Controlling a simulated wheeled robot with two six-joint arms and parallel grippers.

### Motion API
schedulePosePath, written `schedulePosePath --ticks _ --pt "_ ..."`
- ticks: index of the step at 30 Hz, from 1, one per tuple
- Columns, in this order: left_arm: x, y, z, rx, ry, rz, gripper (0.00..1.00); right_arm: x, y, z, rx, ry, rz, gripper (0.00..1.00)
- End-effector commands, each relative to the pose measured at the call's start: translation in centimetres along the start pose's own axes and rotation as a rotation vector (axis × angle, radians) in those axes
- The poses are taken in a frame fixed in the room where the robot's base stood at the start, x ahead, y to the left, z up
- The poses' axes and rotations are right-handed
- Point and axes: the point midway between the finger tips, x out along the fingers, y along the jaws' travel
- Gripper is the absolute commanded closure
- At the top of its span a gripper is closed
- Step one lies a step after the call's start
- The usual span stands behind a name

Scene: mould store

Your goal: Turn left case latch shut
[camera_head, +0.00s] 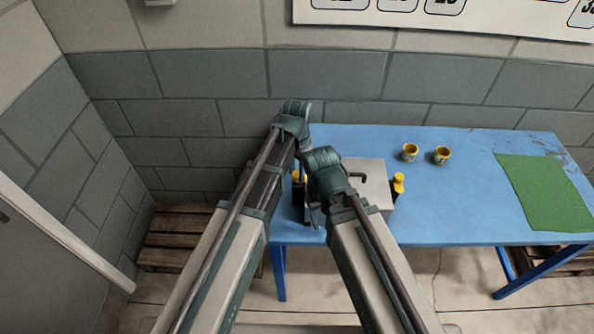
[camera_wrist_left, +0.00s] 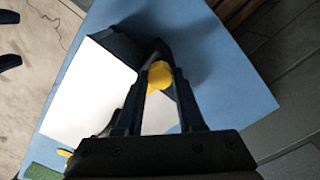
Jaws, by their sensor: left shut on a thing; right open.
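The case (camera_head: 372,184) is a pale box with a black handle (camera_head: 357,176) on the blue table. Its right latch (camera_head: 398,184) has a yellow knob on a dark body. The left latch (camera_head: 296,176) is mostly hidden behind my arms in the head view. In the left wrist view its yellow knob (camera_wrist_left: 159,76) sits between the fingers of my left gripper (camera_wrist_left: 160,88), which is shut on it at the case's dark side. My right gripper (camera_head: 312,212) is open, partly hidden by its own wrist, beside the case's left front.
The blue table (camera_head: 450,210) has two yellow cups (camera_head: 410,152) at the back and a green mat (camera_head: 545,192) at right. The table is clear between case and mat. A wooden slatted pallet (camera_head: 175,238) is low at left, and a block wall is behind.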

Motion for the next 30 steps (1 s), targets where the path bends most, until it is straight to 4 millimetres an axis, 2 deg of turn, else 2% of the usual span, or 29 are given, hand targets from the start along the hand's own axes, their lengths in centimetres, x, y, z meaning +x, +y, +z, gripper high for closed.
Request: schedulePosePath --ticks 20,21,25,26,30 --pt "0.01 0.01 0.02 0.055 -0.001 0.000 1.00 0.01 0.00 0.00 0.000 0.000 0.000 0.50" --pt "0.01 0.01 0.02 0.055 -0.001 0.000 0.59 0.01 0.00 0.00 0.000 0.000 0.000 0.50" --pt "0.01 0.01 0.02 0.054 0.000 0.000 0.35 0.01 0.00 0.00 0.000 0.000 0.000 0.50" --pt "0.01 0.01 0.02 0.054 0.000 0.000 0.32 0.01 0.00 0.00 0.000 0.000 0.000 0.50" --pt "0.00 0.01 0.01 0.054 0.000 0.000 0.32 0.00 0.00 0.00 0.000 0.000 0.000 0.50"
